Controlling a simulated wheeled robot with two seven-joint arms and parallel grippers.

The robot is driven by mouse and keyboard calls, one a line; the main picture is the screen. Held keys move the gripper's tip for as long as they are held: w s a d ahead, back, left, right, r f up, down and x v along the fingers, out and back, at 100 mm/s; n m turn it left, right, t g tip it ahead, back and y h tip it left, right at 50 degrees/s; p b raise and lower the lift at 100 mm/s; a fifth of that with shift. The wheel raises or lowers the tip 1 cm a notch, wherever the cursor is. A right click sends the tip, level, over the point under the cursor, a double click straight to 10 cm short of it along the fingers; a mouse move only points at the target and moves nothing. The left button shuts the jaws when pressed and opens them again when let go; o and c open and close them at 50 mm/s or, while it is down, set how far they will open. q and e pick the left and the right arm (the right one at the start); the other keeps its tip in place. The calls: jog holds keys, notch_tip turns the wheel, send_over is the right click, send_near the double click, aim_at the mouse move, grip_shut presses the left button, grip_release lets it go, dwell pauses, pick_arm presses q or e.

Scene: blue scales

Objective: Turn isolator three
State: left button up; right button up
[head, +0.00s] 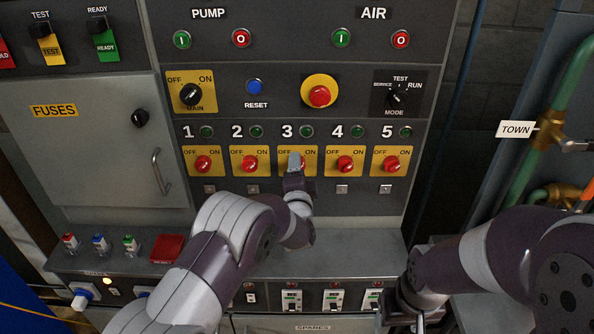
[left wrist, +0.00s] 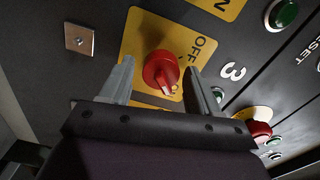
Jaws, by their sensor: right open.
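Isolator three is a red rotary knob on a yellow OFF/ON plate (head: 311,168). In the head view my left gripper (head: 296,163) covers the knob. The knob shows in the left wrist view (left wrist: 160,72), beside the word OFF and the number 3. My left gripper (left wrist: 163,85) is open, one finger on each side of the knob with visible gaps. I cannot tell exactly which way the knob points. A green lamp (head: 306,131) sits above it. My right gripper (head: 420,320) is open at the bottom, away from the panel's knobs, partly cut off.
Isolator two (head: 250,163) and isolator four (head: 345,163) stand close on either side. A red emergency button (head: 319,96) on a yellow disc is above. A ledge (head: 345,245) juts out below. Green pipes (head: 530,165) with a TOWN tag (head: 515,129) stand at right.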

pick_arm(q)
jog(key=shift+s, duration=0.15)
jog(key=s+b, duration=0.2)
jog(key=s, duration=1)
jog(key=shift+s, duration=0.25)
